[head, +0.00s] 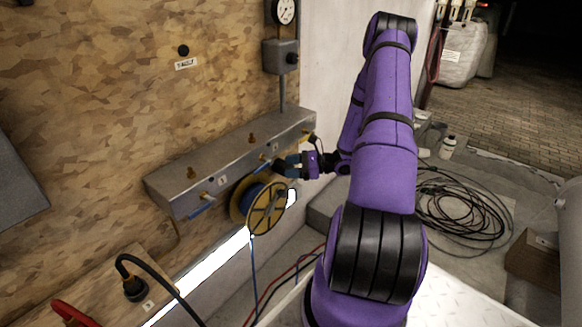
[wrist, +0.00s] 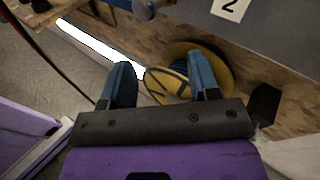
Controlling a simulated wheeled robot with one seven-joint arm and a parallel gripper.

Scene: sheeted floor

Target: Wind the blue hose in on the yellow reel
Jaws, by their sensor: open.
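The yellow reel (head: 266,222) is mounted low on the wooden wall, under a grey metal box. Blue hose (head: 254,268) is wound on its core and a length hangs straight down from it. My gripper (head: 284,166) is just above the reel, near the box's front face, open and empty. In the wrist view my gripper (wrist: 160,66) has its two blue fingers spread. The yellow reel (wrist: 153,88) shows between and behind them, partly hidden by the right finger. A small dark knob (head: 281,193) shows at the reel's front. I cannot tell whether a finger touches the reel.
The grey box (head: 238,147) carries several valves with blue or yellow levers and numbered labels. Red and black cables (head: 152,268) plug in at lower left. Coiled black cable (head: 460,212) and a white bottle (head: 448,147) lie to the right. Floor below the reel has loose hoses.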

